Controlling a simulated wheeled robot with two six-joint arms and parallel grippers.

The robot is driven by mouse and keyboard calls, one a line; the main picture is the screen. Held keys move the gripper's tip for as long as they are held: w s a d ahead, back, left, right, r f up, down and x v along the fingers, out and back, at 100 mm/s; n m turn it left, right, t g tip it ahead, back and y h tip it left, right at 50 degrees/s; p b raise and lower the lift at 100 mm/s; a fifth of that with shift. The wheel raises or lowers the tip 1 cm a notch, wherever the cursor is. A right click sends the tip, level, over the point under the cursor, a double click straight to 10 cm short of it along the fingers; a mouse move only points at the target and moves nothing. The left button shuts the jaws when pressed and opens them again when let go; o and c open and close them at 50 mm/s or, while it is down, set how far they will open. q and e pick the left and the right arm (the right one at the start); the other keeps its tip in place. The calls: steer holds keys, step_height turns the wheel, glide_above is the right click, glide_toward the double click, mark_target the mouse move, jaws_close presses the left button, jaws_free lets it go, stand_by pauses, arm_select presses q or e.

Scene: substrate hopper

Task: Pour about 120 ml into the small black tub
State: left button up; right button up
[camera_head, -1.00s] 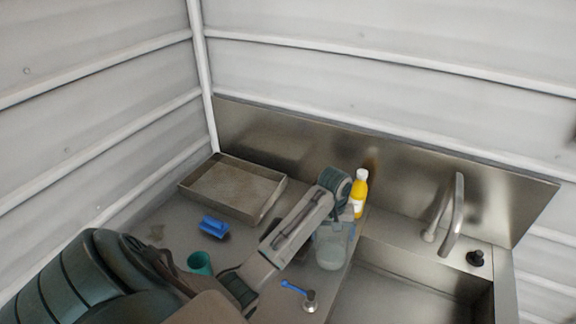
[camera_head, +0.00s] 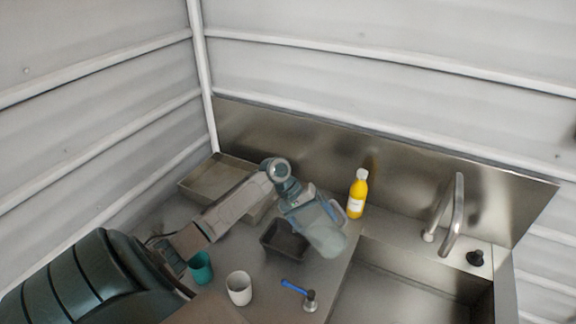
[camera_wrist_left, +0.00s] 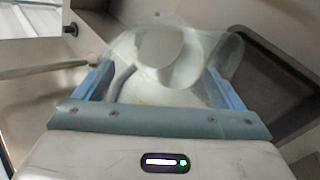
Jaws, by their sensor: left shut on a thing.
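The small black tub (camera_head: 285,240) stands on the steel counter, left of the sink. A clear jug (camera_head: 325,236) is held by my left gripper (camera_head: 303,208), just right of the tub and above the counter. My left gripper is shut on the jug; its blue fingers show on either side of it in the left wrist view (camera_wrist_left: 160,84). The jug appears tilted, with pale contents showing through its wall. I cannot tell whether anything is leaving it. The tub also shows at the right of the wrist view (camera_wrist_left: 268,80). My right gripper is not in view.
A yellow bottle (camera_head: 357,195) stands behind the jug. A white cup (camera_head: 239,288), teal cup (camera_head: 200,267) and blue-handled tool (camera_head: 298,291) are at the front. A metal tray (camera_head: 204,179) sits at the back left. The sink (camera_head: 410,290) and faucet (camera_head: 457,215) are right.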

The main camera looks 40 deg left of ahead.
arm_select(q)
steer(key=shift+s+a+f+h, duration=0.1)
steer(key=shift+a+f+h, duration=0.2)
steer(key=shift+h, duration=0.2)
steer(key=shift+f+t+h, duration=0.45)
steer(key=shift+t+h, duration=0.05)
steer(key=shift+h, duration=0.4)
steer(key=shift+f, duration=0.1)
steer(key=shift+s+a+t+h+b, duration=0.15)
steer(key=shift+t+h+b, duration=0.15)
steer(key=shift+h+b, duration=0.3)
steer(key=shift+a, duration=0.1)
steer(key=shift+f+h+b, duration=0.2)
steer(key=shift+h+b, duration=0.3)
steer(key=shift+b, duration=0.05)
steer(key=shift+a+f+t, duration=0.1)
steer(key=shift+t, duration=0.2)
steer(key=shift+b, duration=0.4)
